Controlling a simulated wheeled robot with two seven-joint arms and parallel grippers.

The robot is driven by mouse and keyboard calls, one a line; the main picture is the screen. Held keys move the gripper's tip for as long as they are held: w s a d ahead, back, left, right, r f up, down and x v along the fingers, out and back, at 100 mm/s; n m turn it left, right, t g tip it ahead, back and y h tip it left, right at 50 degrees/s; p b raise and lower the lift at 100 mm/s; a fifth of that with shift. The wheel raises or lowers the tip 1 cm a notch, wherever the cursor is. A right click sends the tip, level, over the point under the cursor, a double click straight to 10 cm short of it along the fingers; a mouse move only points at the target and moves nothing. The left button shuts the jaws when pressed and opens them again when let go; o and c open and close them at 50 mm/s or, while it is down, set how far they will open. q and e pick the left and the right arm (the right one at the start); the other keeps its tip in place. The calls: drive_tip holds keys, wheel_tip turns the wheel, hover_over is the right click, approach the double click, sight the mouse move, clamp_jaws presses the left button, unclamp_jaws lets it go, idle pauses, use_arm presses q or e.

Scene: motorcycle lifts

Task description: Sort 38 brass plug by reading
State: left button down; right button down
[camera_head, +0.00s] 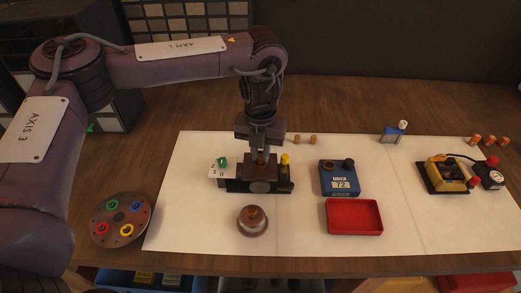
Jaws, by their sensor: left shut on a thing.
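Two small brass plugs (305,139) stand on the white mat behind and right of the gripper. A blue meter (339,178) to the right of the fixture shows a reading that looks like 72. A red tray (353,232) lies empty in front of the meter. My right gripper is out of view.
A round plate with coloured rings (108,238) lies left of the white mat (300,245). A brown round base with a brass knob (252,221) stands in front of the fixture. A yellow-black device (443,174) and several orange pieces (490,140) are at the right.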

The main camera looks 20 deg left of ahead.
use_arm(q)
drive_tip(key=shift+f, duration=0.25)
drive_tip(key=c, duration=1.3)
unclamp_jaws()
drive_tip(key=shift+r, duration=0.1)
drive_tip(key=o, duration=0.4)
wheel_tip(320, 180, up, 8)
drive_tip(key=p, duration=0.8)
